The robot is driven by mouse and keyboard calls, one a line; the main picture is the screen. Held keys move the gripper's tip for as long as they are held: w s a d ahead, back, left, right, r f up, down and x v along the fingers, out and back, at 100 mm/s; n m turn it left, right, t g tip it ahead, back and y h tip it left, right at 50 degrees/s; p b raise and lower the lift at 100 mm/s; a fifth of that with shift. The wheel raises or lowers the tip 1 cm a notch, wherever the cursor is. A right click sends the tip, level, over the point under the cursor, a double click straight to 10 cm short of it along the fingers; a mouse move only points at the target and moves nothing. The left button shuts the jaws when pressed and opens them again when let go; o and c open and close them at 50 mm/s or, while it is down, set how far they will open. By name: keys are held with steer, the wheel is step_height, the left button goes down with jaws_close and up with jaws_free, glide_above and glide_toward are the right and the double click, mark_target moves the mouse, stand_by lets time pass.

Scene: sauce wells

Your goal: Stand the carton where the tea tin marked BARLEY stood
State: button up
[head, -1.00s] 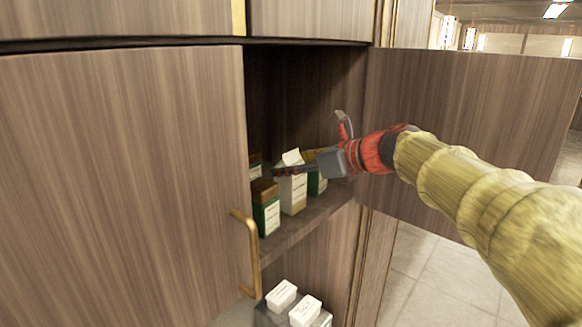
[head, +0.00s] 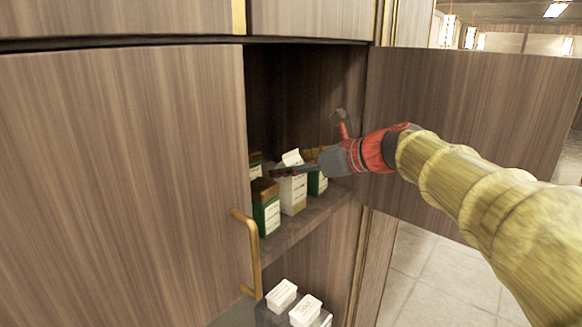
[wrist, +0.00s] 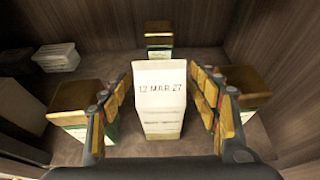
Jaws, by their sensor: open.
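The carton (head: 293,193) is white with a gabled top and stands upright on the cabinet shelf among green tins with brown-gold lids. In the wrist view the carton (wrist: 160,103) reads "12 MAR 27". My gripper (wrist: 161,84) is open, with one finger on each side of the carton; I cannot tell whether they touch it. In the head view my gripper (head: 293,172) reaches in from the right. One tin (head: 265,208) stands front left of the carton, another (head: 317,183) right of it. A further tin (wrist: 158,40) stands behind it. No BARLEY marking is readable.
The left cabinet door (head: 120,180) hides part of the shelf (head: 310,222). The open right door (head: 460,130) stands beside my arm. White tubs (head: 282,294) sit lower down. Pale containers (wrist: 57,57) show at the left in the wrist view.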

steer(key=b+v, duration=0.2)
steer(key=v, duration=0.9)
steer(key=shift+s+d+r, duration=0.2)
steer(key=shift+s+d, duration=0.05)
